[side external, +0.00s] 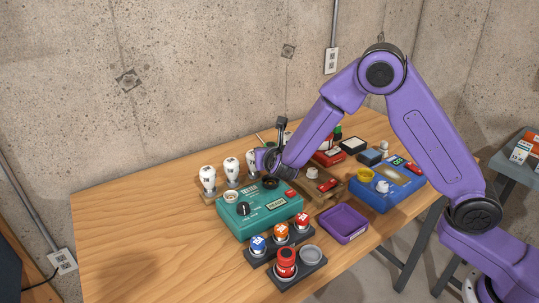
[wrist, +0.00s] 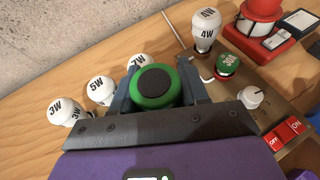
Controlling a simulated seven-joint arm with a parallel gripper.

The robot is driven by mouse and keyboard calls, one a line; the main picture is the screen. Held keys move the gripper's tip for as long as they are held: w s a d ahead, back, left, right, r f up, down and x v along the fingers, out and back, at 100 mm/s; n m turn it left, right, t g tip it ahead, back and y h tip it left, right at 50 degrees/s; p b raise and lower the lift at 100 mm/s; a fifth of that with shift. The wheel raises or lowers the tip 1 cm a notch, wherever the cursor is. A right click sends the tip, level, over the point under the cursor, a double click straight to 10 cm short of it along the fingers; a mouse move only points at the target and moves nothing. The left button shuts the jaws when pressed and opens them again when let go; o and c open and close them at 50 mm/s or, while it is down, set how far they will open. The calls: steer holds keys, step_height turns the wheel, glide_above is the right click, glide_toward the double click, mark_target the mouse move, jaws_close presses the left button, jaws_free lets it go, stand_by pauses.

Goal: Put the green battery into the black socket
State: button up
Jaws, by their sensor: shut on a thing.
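My gripper (side external: 270,165) is low over the back of the teal box (side external: 262,217) in the side external view. In the wrist view my gripper (wrist: 154,88) is shut on the green battery (wrist: 170,99), a round green body with a black disc on top. The battery is hidden behind my gripper in the side external view. A dark round socket (side external: 270,183) shows on the teal box just below my gripper; it seems to be the black socket. It is hidden in the wrist view, so I cannot tell whether the battery touches it.
White bulbs (side external: 232,168) stand close behind the teal box. Racks with blue, orange and red-topped pieces (side external: 281,232) stand in front. The table's left side (side external: 130,230) is clear.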

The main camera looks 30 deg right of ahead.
mark_target(270, 180)
steer(key=shift+f, duration=2.55)
steer(key=shift+f, duration=0.6)
steer(key=o, duration=0.9)
steer(key=shift+s, duration=0.15)
steer(key=shift+v, duration=5.45)
